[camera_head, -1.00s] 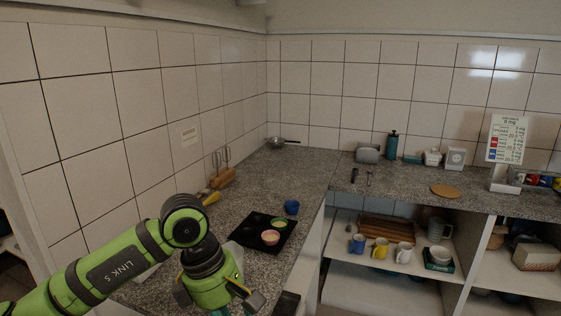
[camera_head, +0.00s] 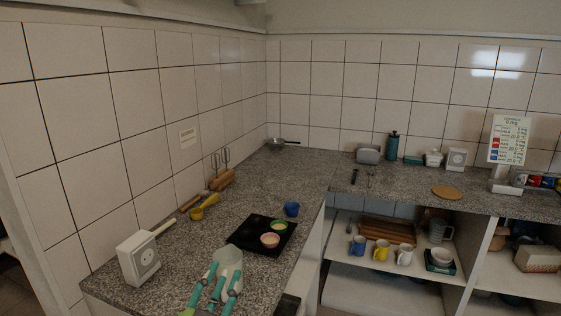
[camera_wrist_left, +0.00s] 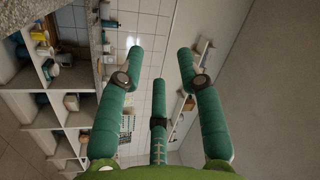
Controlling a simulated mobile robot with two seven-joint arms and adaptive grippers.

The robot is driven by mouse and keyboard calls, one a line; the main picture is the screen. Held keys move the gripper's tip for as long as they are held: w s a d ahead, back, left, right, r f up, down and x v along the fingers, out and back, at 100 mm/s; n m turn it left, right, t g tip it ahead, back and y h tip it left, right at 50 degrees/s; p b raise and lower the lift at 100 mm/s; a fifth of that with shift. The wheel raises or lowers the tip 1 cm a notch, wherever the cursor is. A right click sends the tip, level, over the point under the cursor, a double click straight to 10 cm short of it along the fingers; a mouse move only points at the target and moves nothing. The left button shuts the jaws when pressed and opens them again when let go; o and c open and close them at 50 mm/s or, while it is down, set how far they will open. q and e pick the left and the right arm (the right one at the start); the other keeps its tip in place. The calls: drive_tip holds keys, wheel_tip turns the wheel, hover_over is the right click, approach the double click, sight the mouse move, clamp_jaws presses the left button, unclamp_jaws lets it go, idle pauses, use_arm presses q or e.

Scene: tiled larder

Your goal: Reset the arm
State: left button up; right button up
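My left gripper (camera_head: 223,271) shows at the bottom of the head view, only its teal fingers and a bit of green. In the left wrist view my left gripper (camera_wrist_left: 160,58) has its three fingers spread apart with nothing between them. It is open and empty. The rest of the left arm is out of the head view. My right gripper is in neither view.
A pale translucent container (camera_head: 230,256) shows just behind the fingers, partly hidden. A white box with a dial (camera_head: 140,260) stands left of it. A black tray (camera_head: 247,241) with small bowls and a blue cup (camera_head: 291,209) lie beyond.

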use_arm(q)
drive_tip(key=s+a+f+n+g+y, duration=0.2)
drive_tip(key=a+f+n+g, duration=0.1)
drive_tip(key=f, duration=0.3)
drive_tip(key=s+a+f+n+g+y, duration=0.2)
drive_tip(key=a+f, duration=0.1)
drive_tip(key=f, duration=0.3)
drive_tip(key=s+a+f+n+g, duration=0.1)
drive_tip(key=s+f+n+g, duration=0.2)
drive_tip(key=s+f+g, duration=0.6)
drive_tip(key=s+a+f+n+g, duration=0.2)
drive_tip(key=s+f, duration=0.5)
drive_tip(key=s, duration=0.6)
wheel_tip(320, 180, down, 23)
drive_tip(key=s+g, duration=0.1)
drive_tip(key=g, duration=0.1)
drive_tip(key=s+a+f, duration=0.2)
drive_tip(key=s+f, duration=1.2)
drive_tip(key=s, duration=0.1)
drive_tip(key=shift+s+a+g, duration=0.15)
drive_tip(key=shift+g, duration=0.15)
drive_tip(key=shift+f, duration=0.1)
